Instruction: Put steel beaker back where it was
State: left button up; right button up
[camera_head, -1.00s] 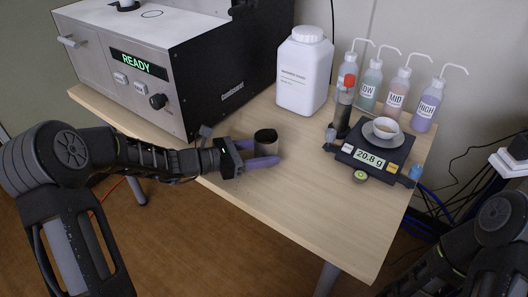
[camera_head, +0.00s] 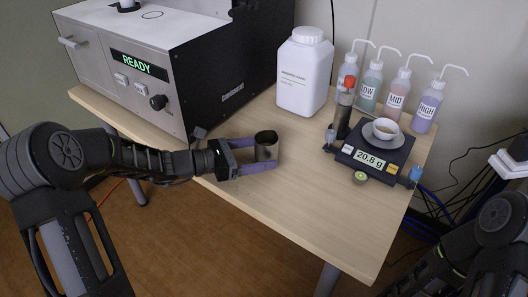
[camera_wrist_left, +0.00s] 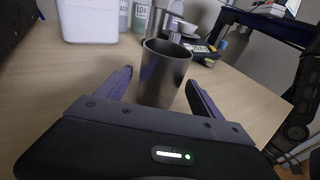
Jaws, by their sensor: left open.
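The steel beaker (camera_head: 266,147) stands upright on the wooden table, in front of the analyser's right end. It also shows in the left wrist view (camera_wrist_left: 163,75), between and slightly beyond my finger tips. My left gripper (camera_head: 258,155) is open, with its purple fingers pointing at the beaker, one on either side of its near part. In the left wrist view a gap shows between the beaker and each finger. My right arm (camera_head: 485,245) shows at the lower right, but its gripper is out of view.
The analyser (camera_head: 215,85) reading READY stands at the back left. A white jug (camera_head: 304,75), several wash bottles (camera_head: 428,105) and a scale (camera_head: 366,157) reading 20.8 g, with a cup (camera_head: 385,130) on it, stand behind and right. The front table (camera_head: 310,215) is clear.

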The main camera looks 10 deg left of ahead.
pick_arm(q)
jog(key=v, duration=1)
jog(key=shift+s+a+p, duration=0.2)
jog(key=shift+a+p, duration=0.05)
jog(key=shift+p, duration=0.15)
